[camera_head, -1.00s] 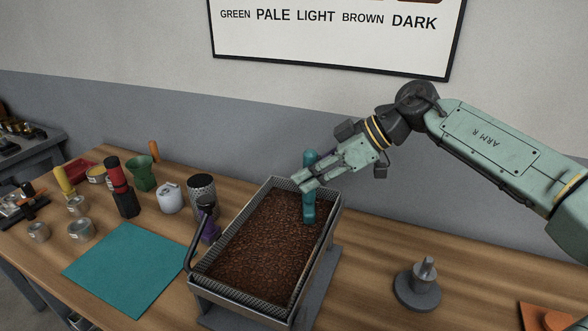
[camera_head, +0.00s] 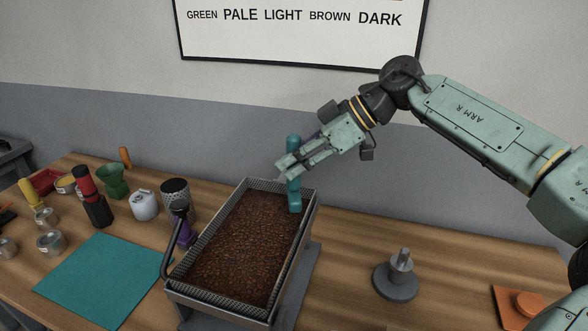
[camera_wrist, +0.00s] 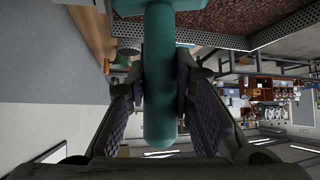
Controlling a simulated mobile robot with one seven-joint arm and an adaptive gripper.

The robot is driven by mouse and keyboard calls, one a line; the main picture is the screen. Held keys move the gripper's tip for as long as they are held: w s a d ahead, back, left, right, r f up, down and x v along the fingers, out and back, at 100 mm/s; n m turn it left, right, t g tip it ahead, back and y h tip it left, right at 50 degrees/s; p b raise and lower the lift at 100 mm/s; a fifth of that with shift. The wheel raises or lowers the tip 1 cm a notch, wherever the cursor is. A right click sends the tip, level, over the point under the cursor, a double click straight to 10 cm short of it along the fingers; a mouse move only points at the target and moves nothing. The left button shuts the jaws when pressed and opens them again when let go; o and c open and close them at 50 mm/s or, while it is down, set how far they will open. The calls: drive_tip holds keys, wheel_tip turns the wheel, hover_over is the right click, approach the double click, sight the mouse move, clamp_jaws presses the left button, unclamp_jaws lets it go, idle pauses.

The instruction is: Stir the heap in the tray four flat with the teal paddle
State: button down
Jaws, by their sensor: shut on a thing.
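The tray (camera_head: 187,268) is a long metal mesh-walled box on a grey stand, filled with brown beans (camera_head: 238,250) that lie fairly level. My gripper (camera_head: 290,170) is shut on the teal paddle (camera_head: 294,197) and holds it upright at the tray's far right end. The paddle's lower end is at the beans; whether it dips into them I cannot tell. In the wrist view the teal handle (camera_wrist: 160,85) stands between the two purple-padded fingers, and beans show at the top.
A black bent handle (camera_head: 172,245) rises at the tray's left side. A teal mat (camera_head: 103,280) lies left of it. A white jug (camera_head: 144,205), a green funnel-like cup (camera_head: 112,180) and a dark mesh cup (camera_head: 176,190) stand behind. A grey weight-like piece (camera_head: 396,280) stands at right; the wood between is clear.

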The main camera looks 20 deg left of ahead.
drive_tip(key=shift+r, duration=1.4)
drive_tip(key=shift+w, duration=0.1)
drive_tip(key=w+r, duration=0.3)
drive_tip(key=w, duration=0.7)
